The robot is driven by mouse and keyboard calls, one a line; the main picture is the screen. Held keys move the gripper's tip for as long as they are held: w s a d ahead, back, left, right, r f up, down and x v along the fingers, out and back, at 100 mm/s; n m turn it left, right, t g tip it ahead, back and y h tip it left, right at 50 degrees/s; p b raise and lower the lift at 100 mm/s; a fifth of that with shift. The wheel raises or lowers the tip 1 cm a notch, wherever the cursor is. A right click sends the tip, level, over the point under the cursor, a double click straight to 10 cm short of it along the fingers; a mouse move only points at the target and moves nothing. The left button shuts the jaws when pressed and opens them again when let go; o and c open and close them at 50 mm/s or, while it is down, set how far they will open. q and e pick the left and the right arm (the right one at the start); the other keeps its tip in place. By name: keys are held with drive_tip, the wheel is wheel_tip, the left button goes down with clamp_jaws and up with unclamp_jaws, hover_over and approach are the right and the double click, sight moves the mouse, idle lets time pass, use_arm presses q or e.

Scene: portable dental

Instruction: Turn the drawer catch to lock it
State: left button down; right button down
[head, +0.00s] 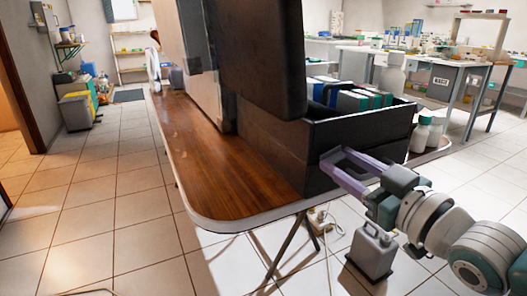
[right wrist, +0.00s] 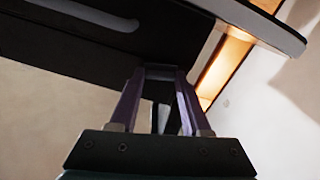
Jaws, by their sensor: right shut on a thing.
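A black drawer unit (head: 372,135) stands at the right end of the wooden table, with its open top holding several boxes. My right gripper (head: 335,160) reaches in from the right to the unit's lower front. In the right wrist view its two purple fingers (right wrist: 160,75) converge on a small dark part at the underside of the black unit (right wrist: 75,50). The fingers are shut on this part, which seems to be the drawer catch. The fingertips largely hide it, and I cannot tell which way it is turned. My left gripper is not in view.
The wooden table (head: 225,185) runs away to the left, mostly bare in front. White bottles (head: 420,133) stand right of the unit. A grey canister (head: 373,250) is on the floor below my right arm. Workbenches fill the back right; tiled floor is free at left.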

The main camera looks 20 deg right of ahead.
drive_tip(key=n, duration=0.3)
drive_tip(key=shift+n+p, duration=0.35)
drive_tip(key=shift+n, duration=0.05)
drive_tip(key=n, duration=0.3)
drive_tip(key=shift+n, duration=0.3)
drive_tip(key=n, duration=0.3)
drive_tip(key=shift+n, duration=0.3)
drive_tip(key=n, duration=0.3)
drive_tip(key=shift+n+b, duration=0.3)
drive_tip(key=shift+n, duration=0.4)
drive_tip(key=shift+c, duration=1.8)
unclamp_jaws()
